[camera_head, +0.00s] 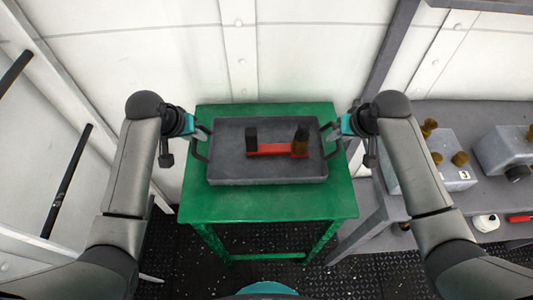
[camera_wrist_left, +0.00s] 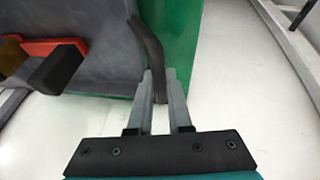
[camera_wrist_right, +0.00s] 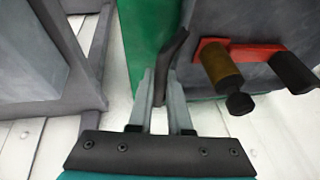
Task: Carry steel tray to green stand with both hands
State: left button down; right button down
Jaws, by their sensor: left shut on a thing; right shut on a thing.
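The grey steel tray (camera_head: 230,172) is over the top of the green stand (camera_head: 270,205) in the head view. I cannot tell whether it rests on the stand or hangs just above it. A red piece (camera_head: 275,149) with a black block (camera_head: 251,136) and a brown cylinder (camera_head: 300,143) lies in the tray. My left gripper (camera_head: 201,134) is shut on the tray's left handle, a dark bar that shows in the left wrist view (camera_wrist_left: 147,40). My right gripper (camera_head: 335,131) is shut on the right handle, which shows in the right wrist view (camera_wrist_right: 173,55).
A grey bench (camera_head: 395,220) stands to the right, with grey boxes (camera_head: 450,165) carrying brass-coloured knobs and a white round item (camera_head: 486,222). White riveted walls rise behind. Dark rails (camera_head: 66,180) run at the left. Dark textured floor (camera_head: 270,245) lies below the stand.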

pick_arm(q)
jog(key=c, duration=1.3)
grip_release()
jog(key=shift+f, duration=0.25)
pick_arm(e)
jog(key=c, duration=1.3)
grip_release()
jog(key=shift+f, duration=0.2)
pick_arm(q)
jog(key=o, duration=0.5)
jog(key=shift+r, duration=0.1)
jog(key=shift+c, duration=0.2)
pick_arm(e)
jog(key=o, duration=0.5)
jog(key=shift+r, duration=0.1)
jog(key=shift+c, duration=0.2)
pick_arm(q)
jog(key=shift+r, duration=0.15)
jog(key=v, duration=1.1)
jog(key=shift+s+r, duration=0.2)
jog(key=shift+r, duration=0.1)
pick_arm(e)
jog(key=v, duration=1.2)
pick_arm(q)
jog(key=shift+a, duration=0.1)
pick_arm(e)
jog(key=shift+s, duration=0.1)
